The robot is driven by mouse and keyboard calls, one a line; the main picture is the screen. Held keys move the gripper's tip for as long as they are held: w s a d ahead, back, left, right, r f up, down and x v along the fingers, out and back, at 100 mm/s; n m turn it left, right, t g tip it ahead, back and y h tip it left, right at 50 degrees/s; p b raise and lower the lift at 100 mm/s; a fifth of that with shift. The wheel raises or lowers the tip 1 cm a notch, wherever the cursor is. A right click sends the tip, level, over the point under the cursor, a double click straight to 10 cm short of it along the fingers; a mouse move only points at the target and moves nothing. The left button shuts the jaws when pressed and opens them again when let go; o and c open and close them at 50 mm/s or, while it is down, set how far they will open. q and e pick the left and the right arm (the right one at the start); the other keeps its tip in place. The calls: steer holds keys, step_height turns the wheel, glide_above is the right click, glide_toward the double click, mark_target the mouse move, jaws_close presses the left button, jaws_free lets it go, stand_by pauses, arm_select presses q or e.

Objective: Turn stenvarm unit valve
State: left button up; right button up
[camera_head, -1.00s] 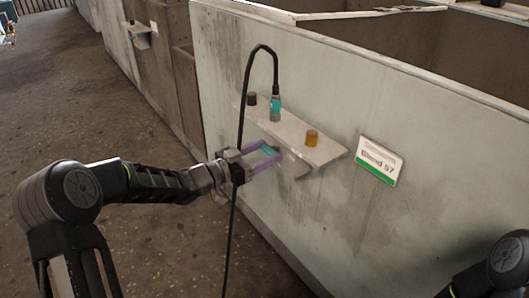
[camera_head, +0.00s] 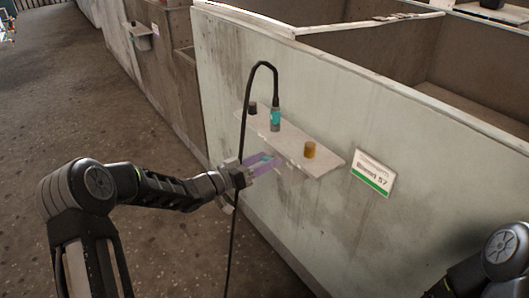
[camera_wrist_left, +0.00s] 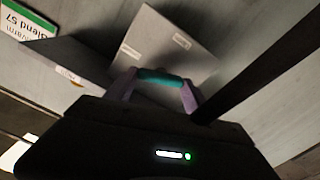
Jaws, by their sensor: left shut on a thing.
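The unit is a pale wall panel with a shelf-like bracket (camera_head: 325,163) and a white-and-green sign reading "Blend 57" (camera_head: 372,173); its top line is blurred. My left gripper (camera_head: 264,164), with purple fingers, is just below the bracket's left part. In the left wrist view, the purple fingers (camera_wrist_left: 158,90) stand on both sides of a teal bar-like piece (camera_wrist_left: 160,77), apparently the valve handle, and are shut on it. How it joins the unit is hidden. The sign also shows in the left wrist view (camera_wrist_left: 28,32). My right gripper is out of view.
On the bracket stand an amber cap (camera_head: 309,149), a teal connector (camera_head: 275,118) and a small black knob (camera_head: 252,108). A black cable (camera_head: 241,140) loops from the connector and hangs close by my left gripper. The floor (camera_head: 80,110) at left is clear.

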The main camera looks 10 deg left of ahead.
arm_select(q)
steer(key=n+p, duration=0.2)
steer(key=n, duration=0.1)
steer(key=shift+r+p, duration=0.2)
steer(key=shift+p, duration=0.1)
steer(key=n+p, duration=0.2)
steer(key=shift+f+n, duration=0.1)
steer(key=shift+n, duration=0.3)
steer(key=n+p, duration=0.1)
steer(key=n, duration=0.2)
steer(key=shift+a+f+p, duration=0.1)
steer(key=shift+p, duration=0.2)
steer(key=shift+w+f+n+p, duration=0.15)
steer(key=shift+n+p, duration=0.3)
steer(key=shift+n, duration=1.05)
steer(key=o, duration=1.4)
steer(key=shift+a, duration=0.1)
